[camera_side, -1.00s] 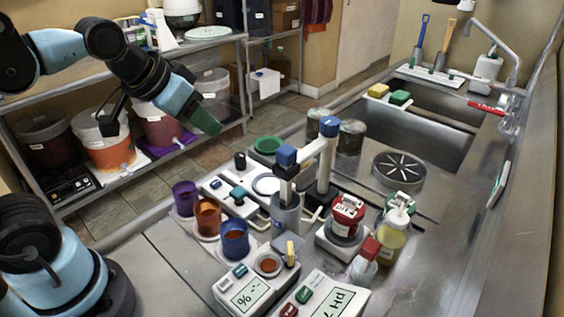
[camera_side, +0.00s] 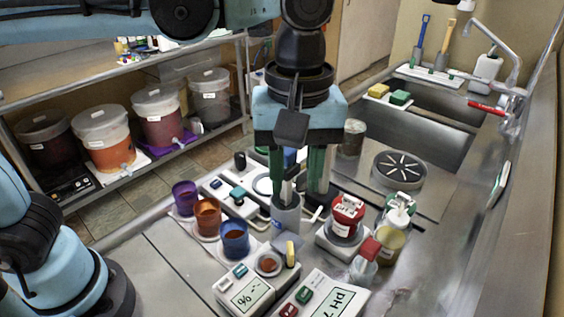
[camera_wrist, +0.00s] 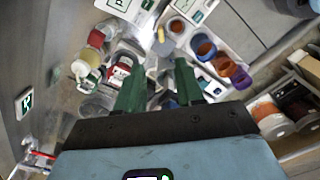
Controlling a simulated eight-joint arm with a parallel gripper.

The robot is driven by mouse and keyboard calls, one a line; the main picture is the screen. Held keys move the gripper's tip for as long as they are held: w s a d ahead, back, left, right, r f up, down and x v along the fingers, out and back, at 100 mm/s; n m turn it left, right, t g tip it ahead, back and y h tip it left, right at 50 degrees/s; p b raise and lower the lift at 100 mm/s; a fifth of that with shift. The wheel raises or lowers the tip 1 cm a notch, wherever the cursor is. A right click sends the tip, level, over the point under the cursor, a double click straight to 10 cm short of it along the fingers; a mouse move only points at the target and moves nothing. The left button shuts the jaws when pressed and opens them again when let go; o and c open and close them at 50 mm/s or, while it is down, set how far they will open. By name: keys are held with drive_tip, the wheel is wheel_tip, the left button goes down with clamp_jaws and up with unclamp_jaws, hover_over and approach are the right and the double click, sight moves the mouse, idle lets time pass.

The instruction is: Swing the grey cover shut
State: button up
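My gripper (camera_side: 302,188) points down in the middle of the side view, its two green fingers apart with nothing seen held between them. It also shows open in the wrist view (camera_wrist: 160,92). It hangs over or in front of the blue-and-white stand, which it largely hides. A small meter marked "%" (camera_side: 245,291) lies at the front of the bench with a round well (camera_side: 268,264). A small upright piece with yellow on it (camera_side: 291,254) stands beside that well; I cannot tell if it is the grey cover. No other grey cover is clear.
Orange (camera_side: 207,217), purple (camera_side: 186,198) and blue (camera_side: 236,240) cups stand left of the stand. A pH meter (camera_side: 325,299) lies in front.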

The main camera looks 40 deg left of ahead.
sight(290, 247)
drive_tip(key=f, duration=1.6)
drive_tip(key=shift+a+f, duration=0.25)
clamp_jaws()
